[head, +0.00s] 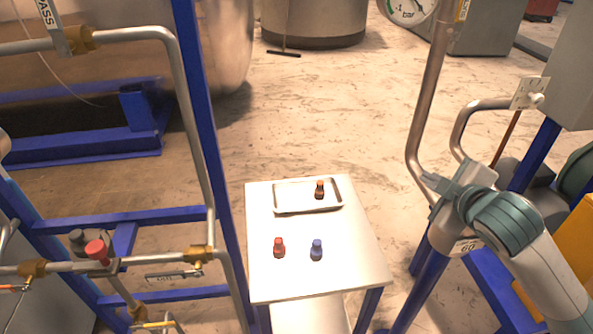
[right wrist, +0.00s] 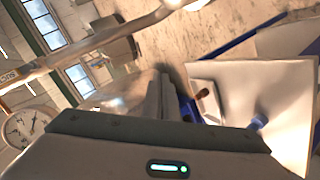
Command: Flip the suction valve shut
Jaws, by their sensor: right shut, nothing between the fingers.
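I cannot tell for sure which part is the suction valve. On the left pipework, a valve with a red knob (head: 97,250) sits on a horizontal pipe, and a grey handle (head: 47,14) with a partly cut-off label ending in "PASS" stands at the top left. My right gripper (head: 430,182) is shut and empty, beside the bent vertical pipe (head: 425,95) on the right. In the right wrist view my right gripper's fingers (right wrist: 158,97) point away from the camera, and the pipe (right wrist: 95,42) crosses above them. My left gripper is not in view.

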